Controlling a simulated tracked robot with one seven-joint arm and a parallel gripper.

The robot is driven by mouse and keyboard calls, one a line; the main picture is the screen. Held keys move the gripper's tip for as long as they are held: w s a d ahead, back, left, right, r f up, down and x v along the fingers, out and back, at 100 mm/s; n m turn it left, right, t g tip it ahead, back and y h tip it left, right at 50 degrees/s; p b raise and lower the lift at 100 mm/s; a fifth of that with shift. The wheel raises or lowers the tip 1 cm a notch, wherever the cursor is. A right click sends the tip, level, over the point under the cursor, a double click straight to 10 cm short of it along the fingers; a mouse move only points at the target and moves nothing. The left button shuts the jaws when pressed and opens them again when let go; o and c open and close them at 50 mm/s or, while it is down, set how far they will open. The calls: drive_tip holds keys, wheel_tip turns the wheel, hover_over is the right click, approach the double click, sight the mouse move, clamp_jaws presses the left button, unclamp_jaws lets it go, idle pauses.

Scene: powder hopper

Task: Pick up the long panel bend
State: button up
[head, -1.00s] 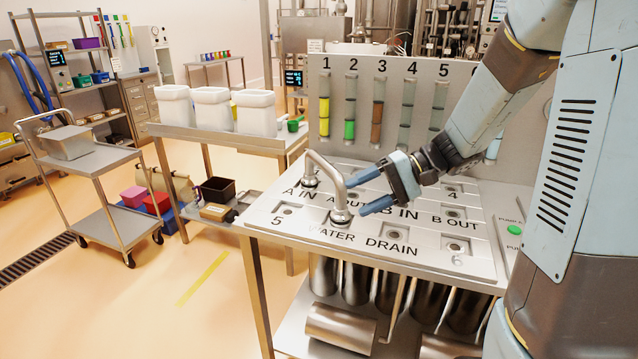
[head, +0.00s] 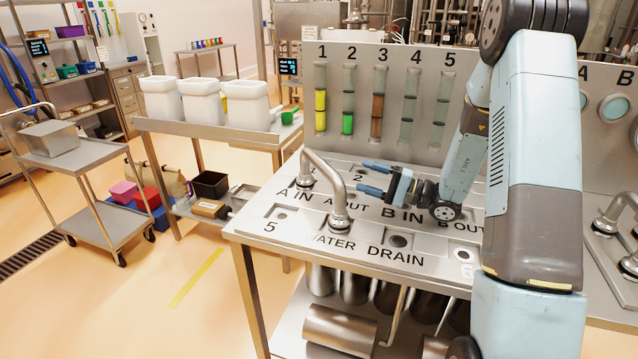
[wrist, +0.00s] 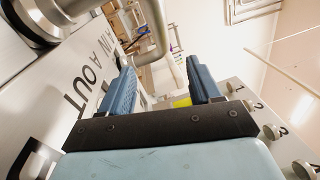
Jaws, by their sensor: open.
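The long panel bend (head: 323,167), a shiny arched steel pipe with a collar at each end, stands on the sloping grey panel (head: 262,238). One end is by A IN, the other by WATER. My gripper (head: 362,176) is open and empty, to the right of the bend, its blue fingers pointing left toward it. They look apart from the pipe. In the wrist view the bend (wrist: 156,28) shows beyond and between the open fingers, with a large collar (wrist: 36,18) at upper left.
An upright board (head: 402,135) with numbered sight tubes rises behind the panel. Another bend (head: 618,212) stands on a panel at right. Steel cylinders (head: 340,327) lie below. A bench with white containers (head: 247,106) and a trolley (head: 75,158) stand left.

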approach(319, 164)
drive_tip(key=w+a, duration=0.4)
drive_tip(key=w, duration=0.1)
drive_tip(key=shift+f+x, duration=0.2)
drive_tip(key=shift+x, duration=1.15)
drive_tip(key=shift+f+x, duration=0.2)
drive_tip(key=shift+x, duration=1.1)
drive_tip(key=shift+r, duration=0.1)
drive_tip(key=shift+c, duration=0.4)
drive_tip(key=shift+s, duration=0.1)
drive_tip(key=c, duration=1.1)
